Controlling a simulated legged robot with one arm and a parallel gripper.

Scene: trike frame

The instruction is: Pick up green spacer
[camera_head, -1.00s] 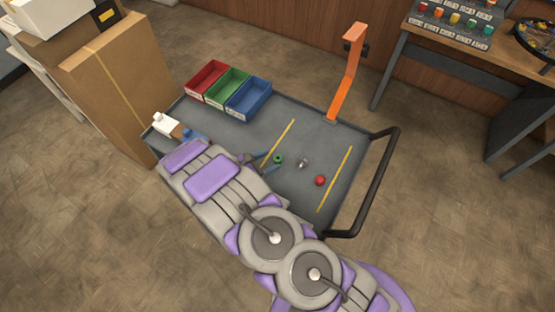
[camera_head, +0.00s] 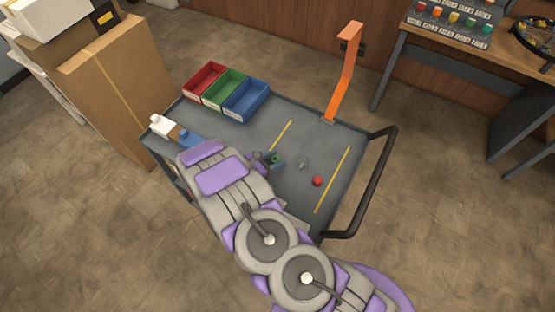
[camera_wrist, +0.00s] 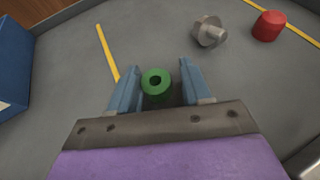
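The green spacer (camera_wrist: 156,83) is a short ring with a dark hole. In the wrist view it sits between the two blue fingers of my gripper (camera_wrist: 158,84). The fingers are apart, with a narrow gap on the right side of the spacer; on the left they are very close to it, and I cannot tell if they touch. In the head view the green spacer (camera_head: 275,158) shows between the fingertips of my gripper (camera_head: 274,160), over the grey cart top (camera_head: 318,145).
A grey metal part (camera_wrist: 209,31) and a red piece (camera_wrist: 268,26) lie to the right. Red (camera_head: 205,80), green (camera_head: 225,90) and blue (camera_head: 246,101) bins stand at the cart's back. An orange post (camera_head: 343,85) rises at the back edge. A black handle (camera_head: 376,185) borders the right side.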

